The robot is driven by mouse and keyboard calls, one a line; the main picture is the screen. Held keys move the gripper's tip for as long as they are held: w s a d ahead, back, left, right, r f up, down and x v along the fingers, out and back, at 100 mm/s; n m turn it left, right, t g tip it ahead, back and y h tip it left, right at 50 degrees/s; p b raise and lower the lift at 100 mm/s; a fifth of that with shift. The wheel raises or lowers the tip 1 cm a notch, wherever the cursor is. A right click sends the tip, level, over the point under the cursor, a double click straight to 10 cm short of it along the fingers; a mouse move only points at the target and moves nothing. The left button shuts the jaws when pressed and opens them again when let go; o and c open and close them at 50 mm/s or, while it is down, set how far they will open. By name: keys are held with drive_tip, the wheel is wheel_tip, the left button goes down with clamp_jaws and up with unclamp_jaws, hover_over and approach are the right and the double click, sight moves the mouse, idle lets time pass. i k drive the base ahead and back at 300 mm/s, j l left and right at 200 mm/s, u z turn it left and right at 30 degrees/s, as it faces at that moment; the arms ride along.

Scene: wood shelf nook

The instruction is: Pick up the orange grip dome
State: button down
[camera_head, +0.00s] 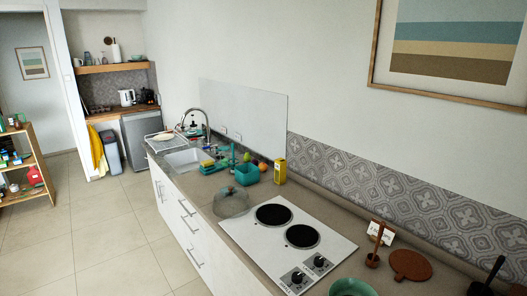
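A grey, see-through dome (231,203) with a small knob on top stands on the kitchen counter, just left of the white cooktop. The knob is too small for me to tell its colour. No other dome shape shows clearly. My gripper is not in view.
The cooktop (286,240) with two black plates lies right of the dome. A teal container (247,174) and a yellow box (280,171) stand behind it. The sink (186,161) is farther back. A wood shelf (38,158) with small items stands at left. The tiled floor (105,235) is clear.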

sight(229, 203)
drive_tip(key=z, duration=1.15)
drive_tip(key=u, duration=1.65)
drive_tip(key=i+j, duration=0.3)
drive_tip(key=i, duration=0.15)
drive_tip(key=i+j, duration=0.25)
drive_tip(key=i, duration=0.2)
drive_tip(key=i+j, duration=0.3)
drive_tip(key=i+j+u, duration=0.1)
drive_tip(key=i+j, duration=0.2)
drive_tip(key=i, duration=0.25)
drive_tip(key=i+j, duration=0.25)
drive_tip(key=i, duration=0.2)
